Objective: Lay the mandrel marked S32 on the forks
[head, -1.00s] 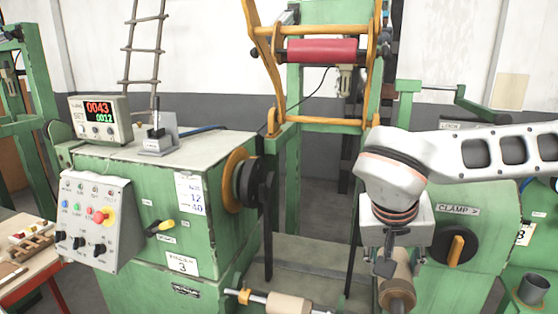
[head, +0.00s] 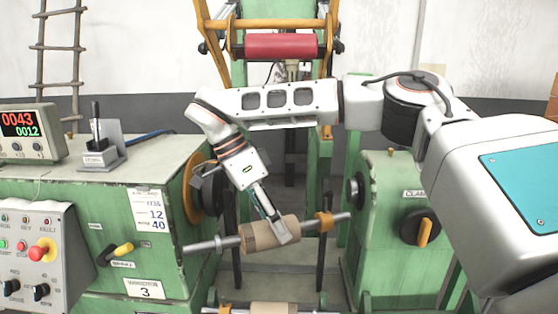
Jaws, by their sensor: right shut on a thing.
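The mandrel is a steel bar with a brown tube (head: 256,237) around its middle and an orange collar (head: 324,222) near its right end. My right gripper (head: 275,223) is shut on the tube from above. The mandrel is held crosswise, its right end slightly higher, in front of the gap between the two green machine heads. Small dark marking on the tube is too small to read. Two dark uprights, left (head: 236,265) and right (head: 321,250), which look like the forks, stand behind it. I cannot tell whether the bar touches them. My left gripper is out of view.
A second mandrel with a tan tube (head: 273,308) lies low at the bottom edge. The left green head has a dark chuck (head: 207,190); the right head has a CLAMP knob (head: 421,228). A red roll (head: 281,46) hangs in an orange frame behind.

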